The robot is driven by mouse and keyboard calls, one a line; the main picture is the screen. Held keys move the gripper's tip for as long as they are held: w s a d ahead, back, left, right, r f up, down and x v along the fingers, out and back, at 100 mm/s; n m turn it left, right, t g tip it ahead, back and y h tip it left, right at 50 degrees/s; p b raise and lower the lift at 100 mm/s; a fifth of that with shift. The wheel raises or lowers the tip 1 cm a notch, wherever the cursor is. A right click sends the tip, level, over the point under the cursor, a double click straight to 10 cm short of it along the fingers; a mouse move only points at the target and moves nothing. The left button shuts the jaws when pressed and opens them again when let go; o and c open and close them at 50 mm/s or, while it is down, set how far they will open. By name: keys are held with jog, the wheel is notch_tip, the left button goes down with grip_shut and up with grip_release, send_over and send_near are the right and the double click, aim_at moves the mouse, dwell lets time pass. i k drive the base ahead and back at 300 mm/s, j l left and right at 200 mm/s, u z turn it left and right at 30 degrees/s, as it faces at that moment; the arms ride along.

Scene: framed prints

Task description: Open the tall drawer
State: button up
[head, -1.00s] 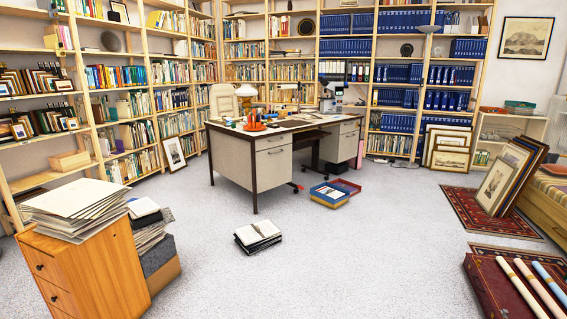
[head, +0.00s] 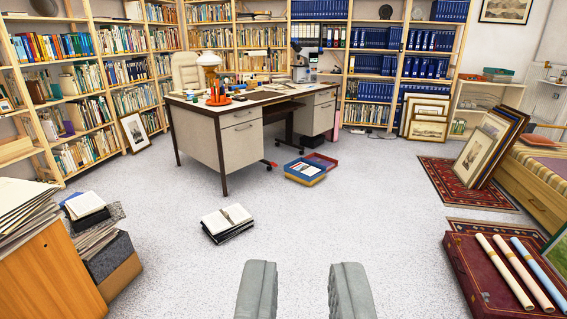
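The grey desk (head: 195,137) with dark legs stands in the middle of the room, ahead and left of my gripper (head: 304,292). Its near pedestal has a shallow upper drawer (head: 240,116) and a tall drawer (head: 244,150) below it. Both fronts look closed. The desk's far pedestal (head: 318,112) also has drawer fronts that look closed. My gripper shows at the bottom centre, its two grey fingers wide apart with nothing between them. It is well short of the desk and touches nothing.
An open book stack (head: 228,222) lies on the floor before the desk. A blue box (head: 305,171) lies by its right side. A wooden cabinet (head: 50,275) is at left. A dark red chest (head: 490,285) with rolls is at right.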

aim_at(242, 144)
jog(key=i, duration=3.45)
jog(key=i+u, duration=0.15)
jog(key=i, duration=0.5)
jog(key=i+l+u, duration=0.15)
jog(key=i, duration=0.5)
